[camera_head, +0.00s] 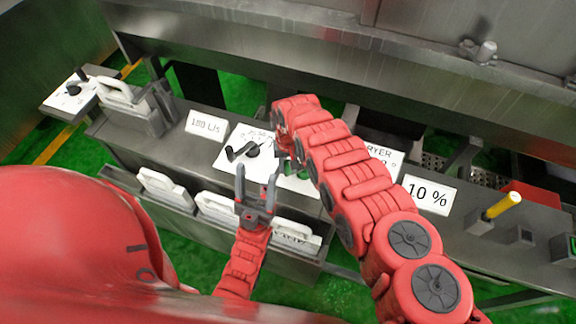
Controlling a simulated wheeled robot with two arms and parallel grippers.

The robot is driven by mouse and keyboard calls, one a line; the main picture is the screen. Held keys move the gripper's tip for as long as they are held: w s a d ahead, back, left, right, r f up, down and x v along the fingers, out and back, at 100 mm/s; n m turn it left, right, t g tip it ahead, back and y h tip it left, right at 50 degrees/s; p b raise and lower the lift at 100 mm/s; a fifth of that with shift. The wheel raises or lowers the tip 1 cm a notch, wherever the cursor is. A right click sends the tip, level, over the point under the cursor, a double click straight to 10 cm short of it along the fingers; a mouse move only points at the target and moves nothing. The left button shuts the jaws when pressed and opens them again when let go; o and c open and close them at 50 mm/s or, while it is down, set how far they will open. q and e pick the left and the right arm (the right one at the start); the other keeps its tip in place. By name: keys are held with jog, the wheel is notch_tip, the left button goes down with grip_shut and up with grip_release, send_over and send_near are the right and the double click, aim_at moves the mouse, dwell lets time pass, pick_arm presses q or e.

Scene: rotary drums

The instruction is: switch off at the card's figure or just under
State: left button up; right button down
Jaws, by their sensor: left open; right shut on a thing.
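A white dial panel (227,160) with a black knob or lever (252,149) sits on the grey console near the middle. Its scale is too small to read. A card reading "180 L/s" (206,125) stands to its left. A card reading "10 %" (428,195) stands to the right. Another card (384,160), partly hidden by my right arm, shows "RYER". My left gripper (256,174) is open and empty, with its fingers just below the dial knob.
White handles (166,190) line the console's lower front. A yellow-tipped lever (503,205) stands at the right. Another dial panel (70,92) is at the far left. A green part (296,171) shows beside my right arm. A metal wall (300,65) runs behind.

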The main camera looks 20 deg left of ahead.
jog(key=shift+s+d, duration=0.1)
dwell(0.4)
jog(key=shift+s+d+f+n, duration=0.1)
jog(key=shift+s+d+n, duration=0.1)
jog(key=shift+n, duration=0.3)
jog(key=shift+d+n+b, duration=0.25)
jog(key=shift+n+b, duration=0.1)
jog(key=shift+n, duration=0.25)
jog(key=n, duration=0.1)
jog(key=s+d+n, duration=0.1)
jog(key=shift+d+n, duration=0.2)
jog(key=shift+n, duration=0.2)
jog(key=d+n, duration=0.1)
jog(key=n, duration=0.2)
jog(key=shift+s+d+n, duration=0.1)
jog(key=shift+d+n, duration=0.2)
jog(key=shift+d, duration=0.1)
jog(key=d+n, duration=0.2)
jog(key=n, duration=0.1)
jog(key=shift+n+b, duration=0.3)
jog(key=shift+b, duration=0.1)
jog(key=d+n+b, duration=0.1)
jog(key=n, duration=0.1)
jog(key=w+d+n+b, duration=0.1)
jog(key=n, duration=0.1)
jog(key=shift+w+n, duration=0.15)
jog(key=shift+n, duration=0.15)
jog(key=shift+w+d+n, duration=0.2)
jog(key=shift+n, duration=0.5)
